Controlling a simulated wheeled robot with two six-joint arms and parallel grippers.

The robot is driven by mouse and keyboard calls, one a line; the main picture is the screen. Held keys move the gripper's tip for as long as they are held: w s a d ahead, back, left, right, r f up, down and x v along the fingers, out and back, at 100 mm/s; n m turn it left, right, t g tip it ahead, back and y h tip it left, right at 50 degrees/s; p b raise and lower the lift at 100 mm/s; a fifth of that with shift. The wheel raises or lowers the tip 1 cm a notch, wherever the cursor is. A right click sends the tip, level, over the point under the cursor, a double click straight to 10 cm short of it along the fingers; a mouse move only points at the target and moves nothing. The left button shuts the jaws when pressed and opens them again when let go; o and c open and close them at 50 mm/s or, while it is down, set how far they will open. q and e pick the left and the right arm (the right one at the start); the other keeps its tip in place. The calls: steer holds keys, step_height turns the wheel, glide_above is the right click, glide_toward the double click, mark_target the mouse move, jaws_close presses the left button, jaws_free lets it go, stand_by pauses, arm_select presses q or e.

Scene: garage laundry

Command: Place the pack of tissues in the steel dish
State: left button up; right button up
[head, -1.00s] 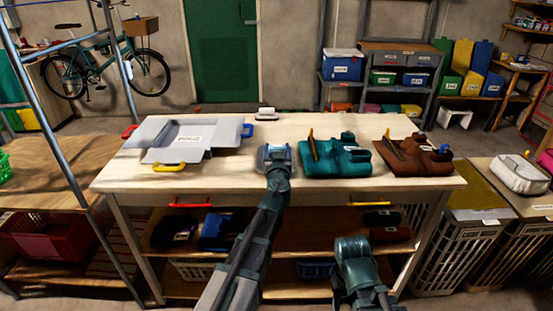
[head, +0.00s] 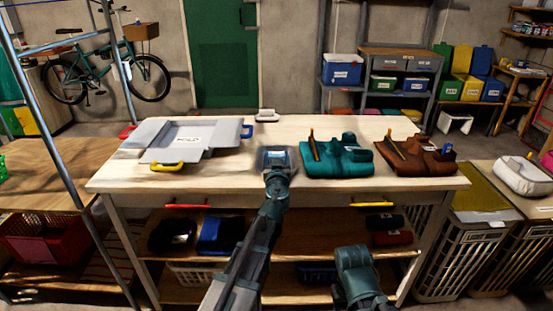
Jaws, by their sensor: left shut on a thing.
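My left gripper (head: 275,160) is over the front middle of the wooden table, shut on a small grey-blue thing. I take that to be the pack of tissues (head: 273,153), but the gripper hides most of it. A small pale thing with a dark base (head: 267,115) sits at the table's back edge; I cannot tell whether it is the steel dish. A wide grey tray-like thing with raised flaps (head: 188,138) lies to the left of the gripper. My right arm is low at the front, and its fingers do not show.
A yellow handle (head: 167,167) lies by the grey tray. Bare wood shows behind the gripper.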

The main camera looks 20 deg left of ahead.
arm_select(q)
steer(key=shift+f, duration=0.2)
steer(key=o, duration=1.3)
steer(key=shift+r, duration=0.1)
steer(key=shift+r, duration=0.15)
steer(key=v, duration=1.2)
